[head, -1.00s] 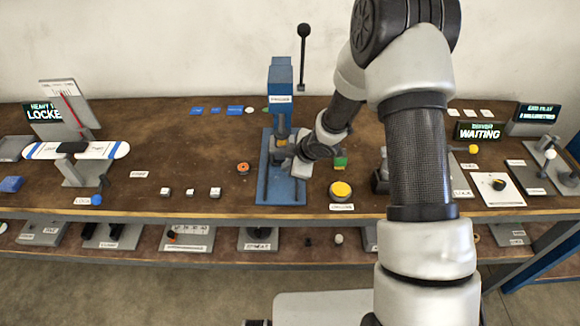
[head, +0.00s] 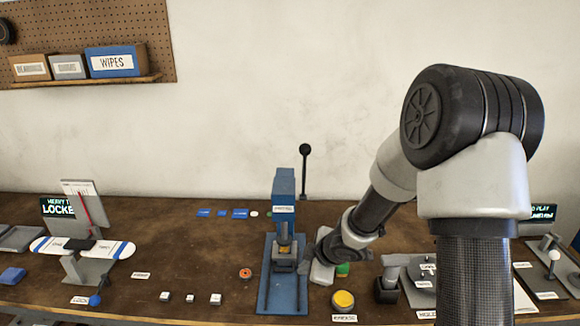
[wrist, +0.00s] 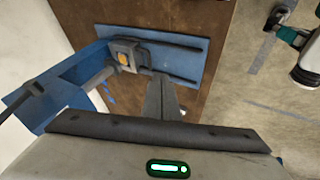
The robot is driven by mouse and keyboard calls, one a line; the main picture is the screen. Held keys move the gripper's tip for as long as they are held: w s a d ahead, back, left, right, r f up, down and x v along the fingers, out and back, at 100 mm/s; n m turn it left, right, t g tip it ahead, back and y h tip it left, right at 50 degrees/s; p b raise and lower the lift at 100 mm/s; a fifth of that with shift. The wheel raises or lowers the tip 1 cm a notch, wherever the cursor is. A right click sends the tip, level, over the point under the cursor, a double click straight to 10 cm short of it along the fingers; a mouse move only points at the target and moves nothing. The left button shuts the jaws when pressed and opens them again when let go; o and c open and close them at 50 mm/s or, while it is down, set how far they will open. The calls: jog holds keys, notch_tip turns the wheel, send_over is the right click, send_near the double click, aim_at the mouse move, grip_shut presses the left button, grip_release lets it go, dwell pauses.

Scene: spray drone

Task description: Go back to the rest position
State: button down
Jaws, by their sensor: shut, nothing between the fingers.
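My gripper (wrist: 162,97) is shut and empty. In the wrist view its fingers show in front of the blue press base, near the press head. In the head view my arm comes in from the right, and its wrist end hangs just right of the blue press (head: 284,190). The fingertips are hidden there behind the wrist housing. The press also shows in the wrist view, with its blue base plate (wrist: 180,65) and a small orange part (wrist: 124,58) in its holder. I cannot tell whether the fingers touch the press.
A yellow button (head: 343,300) stands right of the press base. An orange ring (head: 245,273) and several small white cubes lie left of it. A balance beam (head: 118,249) stands at far left. A black-knobbed lever (head: 305,150) rises behind the press. The air above the left bench is clear.

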jog(key=s+d+r+m+t+h, duration=0.1)
jog(key=s+d+r+m+h, duration=0.25)
jog(key=d+r, duration=0.45)
jog(key=s+d+r+m+t+h, duration=0.15)
jog(key=d+r+m, duration=0.3)
jog(key=r, duration=0.75)
jog(key=s+a+r+m+g, duration=0.1)
jog(key=s+r+m, duration=0.2)
jog(key=s, duration=0.7)
jog(key=s+a+r+m+g+y, duration=0.1)
jog(key=s+m, duration=0.4)
jog(key=s, duration=0.6)
notch_tip(320, 180, up, 2)
jog(key=shift+s+a+r, duration=0.15)
jog(key=shift+a+r, duration=0.1)
jog(key=shift+a, duration=0.4)
